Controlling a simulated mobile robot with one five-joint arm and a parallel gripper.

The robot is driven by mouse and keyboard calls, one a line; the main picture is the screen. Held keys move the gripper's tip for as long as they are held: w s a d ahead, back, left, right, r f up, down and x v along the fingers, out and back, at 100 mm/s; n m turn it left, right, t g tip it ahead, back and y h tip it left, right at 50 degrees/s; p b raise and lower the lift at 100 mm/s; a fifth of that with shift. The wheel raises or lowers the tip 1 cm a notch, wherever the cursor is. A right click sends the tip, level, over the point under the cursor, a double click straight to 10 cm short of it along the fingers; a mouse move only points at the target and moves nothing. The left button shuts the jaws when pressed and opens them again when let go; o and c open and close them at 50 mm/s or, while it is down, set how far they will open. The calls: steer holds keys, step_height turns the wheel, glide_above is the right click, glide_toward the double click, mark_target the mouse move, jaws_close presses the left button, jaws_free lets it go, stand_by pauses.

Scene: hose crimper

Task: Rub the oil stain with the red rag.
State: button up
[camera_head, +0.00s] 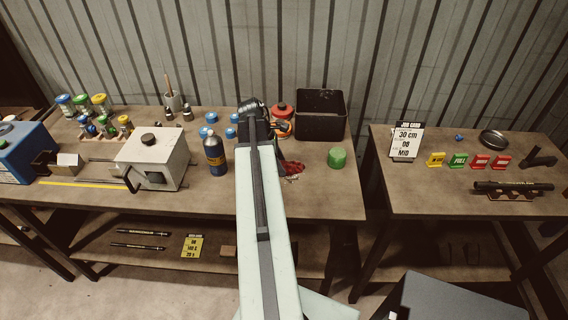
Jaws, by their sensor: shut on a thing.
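The red rag (291,167) is bunched on the left workbench, just right of my arm. My gripper (277,155) is mostly hidden behind my arm at the rag's left edge. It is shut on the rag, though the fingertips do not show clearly. I cannot make out the oil stain; a small pale patch shows at the rag's lower edge, and my arm and the rag cover the bench around it.
A green cylinder (337,158) stands right of the rag. A black bin (320,115) and a red-lidded container (282,110) stand behind. A blue bottle (215,155) and a grey crimper box (153,158) stand left. The front right of this bench is clear.

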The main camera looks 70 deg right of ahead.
steer(key=shift+w+a, duration=0.3)
steer(key=shift+w, duration=0.55)
steer(key=shift+w+a, duration=0.3)
steer(key=shift+w, duration=0.5)
steer(key=shift+w+a+f, duration=0.1)
steer(key=shift+w+a, duration=0.25)
steer(key=shift+w, duration=0.45)
steer(key=shift+w+a, duration=0.35)
steer(key=shift+w, duration=0.45)
steer(key=shift+s+d, duration=0.45)
steer(key=shift+s, duration=0.65)
steer(key=shift+s+d, duration=0.4)
steer(key=shift+s, duration=0.65)
steer(key=shift+s+d, duration=0.45)
steer(key=shift+s, duration=0.65)
steer(key=shift+s, duration=0.1)
